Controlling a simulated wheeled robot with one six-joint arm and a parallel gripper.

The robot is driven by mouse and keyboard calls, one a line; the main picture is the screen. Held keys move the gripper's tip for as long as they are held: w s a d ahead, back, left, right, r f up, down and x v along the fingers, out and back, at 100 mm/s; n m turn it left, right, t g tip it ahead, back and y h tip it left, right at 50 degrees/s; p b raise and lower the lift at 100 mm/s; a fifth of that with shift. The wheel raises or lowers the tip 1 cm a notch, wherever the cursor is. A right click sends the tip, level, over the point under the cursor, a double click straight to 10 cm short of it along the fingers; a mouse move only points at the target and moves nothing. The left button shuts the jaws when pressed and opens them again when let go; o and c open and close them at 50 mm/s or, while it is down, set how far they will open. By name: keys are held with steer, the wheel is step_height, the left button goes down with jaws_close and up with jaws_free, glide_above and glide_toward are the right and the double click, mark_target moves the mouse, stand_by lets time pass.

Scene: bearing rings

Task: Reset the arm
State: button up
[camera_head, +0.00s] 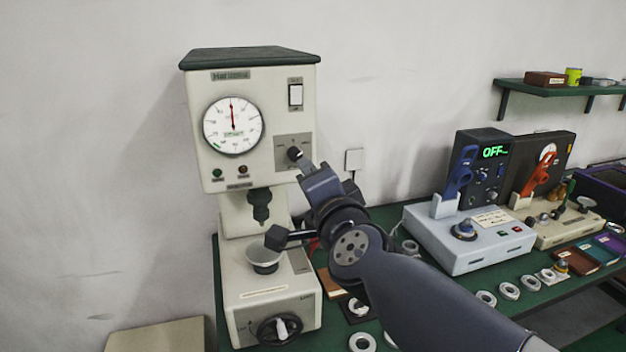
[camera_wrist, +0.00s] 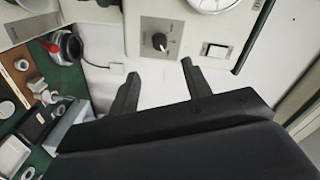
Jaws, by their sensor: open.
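My gripper (camera_head: 318,178) is raised in front of the right side of a tall cream test machine (camera_head: 210,160). In the wrist view its two dark fingers (camera_wrist: 159,80) stand apart with nothing between them. They point toward a grey panel with a black knob (camera_wrist: 160,41), with a visible gap to it. The knob (camera_head: 294,153) also shows in the head view, just beyond the fingertips. My arm reaches up from the lower right and hides part of the bench.
A round dial (camera_head: 233,125) and a switch (camera_head: 296,95) sit on the machine's face. A metal cup (camera_head: 263,259) stands under its spindle. A blue-grey tester (camera_head: 470,245) reading OFF stands right on the green bench, with several rings (camera_head: 509,291) in front. A shelf (camera_head: 550,88) hangs behind.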

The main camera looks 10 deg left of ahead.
mark_target(296, 157)
steer(key=x, duration=1.1)
steer(key=shift+b, duration=0.35)
steer(key=shift+s, duration=0.2)
